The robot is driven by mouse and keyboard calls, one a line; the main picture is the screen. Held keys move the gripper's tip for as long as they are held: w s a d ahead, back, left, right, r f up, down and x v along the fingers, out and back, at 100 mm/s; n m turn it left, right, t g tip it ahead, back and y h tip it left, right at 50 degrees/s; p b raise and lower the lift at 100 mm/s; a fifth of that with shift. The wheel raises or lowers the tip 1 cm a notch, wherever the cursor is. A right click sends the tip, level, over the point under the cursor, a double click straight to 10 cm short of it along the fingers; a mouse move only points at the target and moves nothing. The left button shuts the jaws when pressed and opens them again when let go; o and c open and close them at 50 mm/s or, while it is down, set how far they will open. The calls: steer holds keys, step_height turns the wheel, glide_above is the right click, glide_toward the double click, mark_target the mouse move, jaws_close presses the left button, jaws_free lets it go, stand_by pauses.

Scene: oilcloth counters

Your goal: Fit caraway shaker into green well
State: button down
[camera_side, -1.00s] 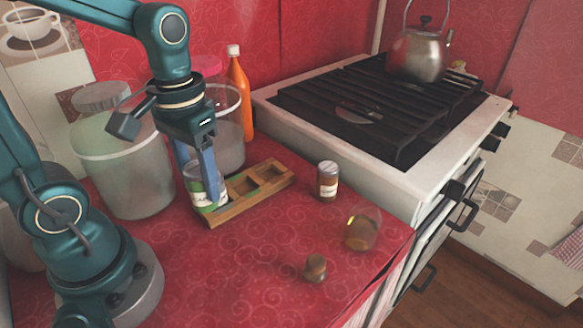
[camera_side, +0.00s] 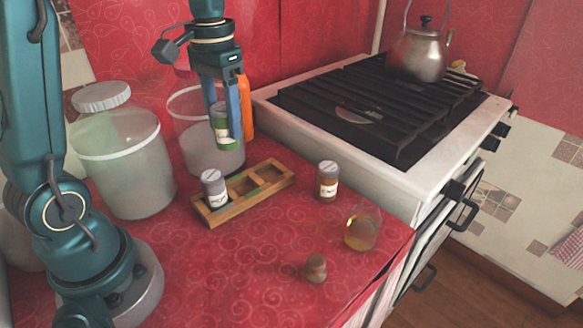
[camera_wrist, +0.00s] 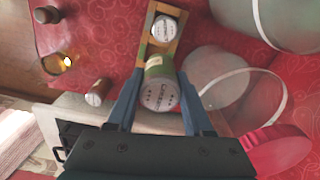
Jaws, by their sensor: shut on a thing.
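The caraway shaker (camera_side: 221,120), with a green label and a pale lid, is held between the fingers of my gripper (camera_side: 224,126). It hangs upright above and behind the wooden rack (camera_side: 240,210). In the wrist view the shaker (camera_wrist: 160,90) sits between my two blue fingers, its lettered lid facing the camera. The rack's left well holds another shaker (camera_side: 214,188) with a white label and grey lid. A patch of green shows in the middle well (camera_side: 253,192), which looks empty. The right well also looks empty. In the wrist view the held shaker hides part of the rack.
A brown shaker (camera_side: 327,182) stands right of the rack. A glass with yellow liquid (camera_side: 361,230) and a small brown jar (camera_side: 316,268) are nearer the front. Large glass jars (camera_side: 125,170) and an orange bottle (camera_side: 246,108) stand behind. The stove (camera_side: 400,130) is at right.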

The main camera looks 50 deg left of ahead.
steer(key=shift+w+d+f, duration=0.1)
steer(key=shift+w+f, duration=0.45)
steer(key=shift+w, duration=0.35)
glide_above(245, 191)
step_height(245, 191, down, 11)
steer(key=shift+r, duration=0.2)
steer(key=shift+f, duration=0.15)
steer(key=shift+c, duration=1.5)
jaws_free()
